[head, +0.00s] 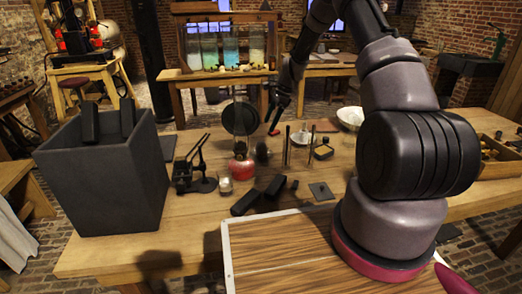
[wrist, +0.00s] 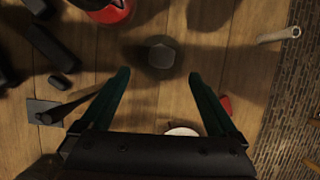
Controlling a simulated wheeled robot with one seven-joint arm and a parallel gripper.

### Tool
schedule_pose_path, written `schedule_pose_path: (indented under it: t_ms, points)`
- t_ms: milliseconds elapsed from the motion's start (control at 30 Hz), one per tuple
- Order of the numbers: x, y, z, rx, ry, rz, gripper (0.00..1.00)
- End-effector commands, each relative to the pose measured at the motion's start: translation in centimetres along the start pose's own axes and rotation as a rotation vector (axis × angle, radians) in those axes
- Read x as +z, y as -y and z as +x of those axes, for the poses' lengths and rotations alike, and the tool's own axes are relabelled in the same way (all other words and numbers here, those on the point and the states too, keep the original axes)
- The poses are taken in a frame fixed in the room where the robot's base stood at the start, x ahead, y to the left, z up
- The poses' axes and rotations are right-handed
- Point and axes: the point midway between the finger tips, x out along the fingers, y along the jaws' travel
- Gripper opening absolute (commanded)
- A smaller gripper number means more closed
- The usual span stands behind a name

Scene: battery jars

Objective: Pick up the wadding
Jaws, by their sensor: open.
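My gripper (wrist: 158,76) is open and empty, pointing down over the wooden table. In the head view my gripper (head: 277,112) hangs above the table's far middle part. A small grey, roughly six-sided lump (wrist: 162,55) lies on the boards between and just beyond the fingertips in the wrist view. It may be the wadding, but its material is too dark to tell. The fingers do not appear to touch it. No other thing can be clearly told as wadding.
A red-based vessel (head: 240,169) stands near the table's middle and shows in the wrist view (wrist: 112,12). Black blocks (head: 246,202) lie in front of it. A large grey box (head: 100,185) stands at left. A white bowl (head: 350,117) sits at the back right.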

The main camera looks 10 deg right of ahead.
Motion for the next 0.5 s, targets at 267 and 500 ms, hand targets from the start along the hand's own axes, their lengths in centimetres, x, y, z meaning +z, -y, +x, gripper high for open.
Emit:
schedule_pose_path:
  t_ms: [267,500]
  points:
    - [-0.7,0.2,3.3,0.016,0.015,0.046,0.95]
    - [-0.7,0.1,7.0,0.016,0.014,0.044,0.95]
